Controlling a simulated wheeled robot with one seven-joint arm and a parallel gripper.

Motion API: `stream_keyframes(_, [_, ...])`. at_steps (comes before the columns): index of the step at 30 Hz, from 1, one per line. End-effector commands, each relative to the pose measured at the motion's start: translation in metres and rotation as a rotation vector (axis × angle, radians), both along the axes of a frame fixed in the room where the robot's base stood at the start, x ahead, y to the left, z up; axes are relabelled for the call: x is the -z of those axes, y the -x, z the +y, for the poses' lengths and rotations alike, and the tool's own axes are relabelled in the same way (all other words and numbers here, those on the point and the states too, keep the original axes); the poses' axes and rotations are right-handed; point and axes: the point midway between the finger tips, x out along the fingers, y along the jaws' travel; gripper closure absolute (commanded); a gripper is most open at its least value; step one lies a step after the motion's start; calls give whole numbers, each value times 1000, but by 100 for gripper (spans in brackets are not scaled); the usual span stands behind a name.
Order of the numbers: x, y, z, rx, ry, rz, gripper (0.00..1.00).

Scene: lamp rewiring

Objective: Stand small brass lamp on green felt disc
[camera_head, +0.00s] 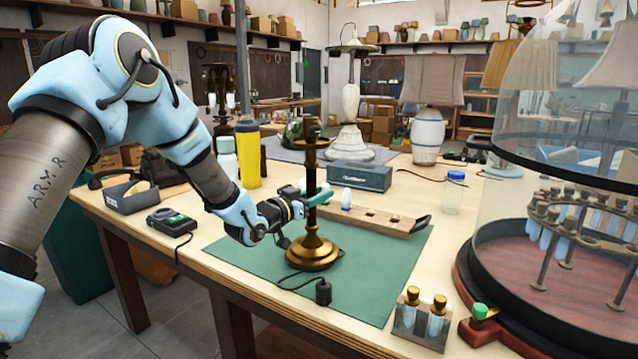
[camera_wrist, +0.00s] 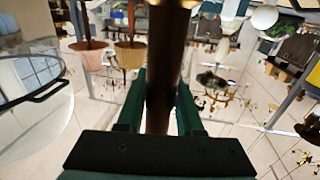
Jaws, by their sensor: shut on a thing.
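The small brass lamp (camera_head: 312,250) is upright, with a dark stem and a round golden base. My gripper (camera_head: 319,198) is shut on its stem, about halfway up. In the wrist view the stem (camera_wrist: 163,85) runs between the two green fingers of my gripper (camera_wrist: 160,105). The lamp's base is over the green mat (camera_head: 385,275); I cannot tell whether it touches it. The mat looks four-sided, and I make out no separate green felt disc. A cord with a black plug (camera_head: 322,291) lies by the base.
A wooden block with holes (camera_head: 375,218) lies behind the lamp. A small stand with brass-capped vials (camera_head: 420,318) is at front right. A large glass dome (camera_head: 500,215) stands at right. A yellow bottle (camera_head: 249,155) and a black meter (camera_head: 171,222) are at left. The mat's front right is clear.

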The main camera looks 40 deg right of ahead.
Motion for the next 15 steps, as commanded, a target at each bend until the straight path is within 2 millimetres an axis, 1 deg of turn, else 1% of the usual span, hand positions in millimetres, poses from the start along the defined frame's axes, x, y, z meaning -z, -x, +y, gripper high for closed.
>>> stream_keyframes(1, [-3,0,-1,0,7,-3,100])
stream_keyframes(6, [-3,0,-1,0,7,-4,100])
stream_keyframes(11, [0,0,-1,0,7,-4,100])
stream_keyframes(12, [2,0,0,0,1,-1,60])
stream_keyframes(15, [2,0,0,0,1,-1,49])
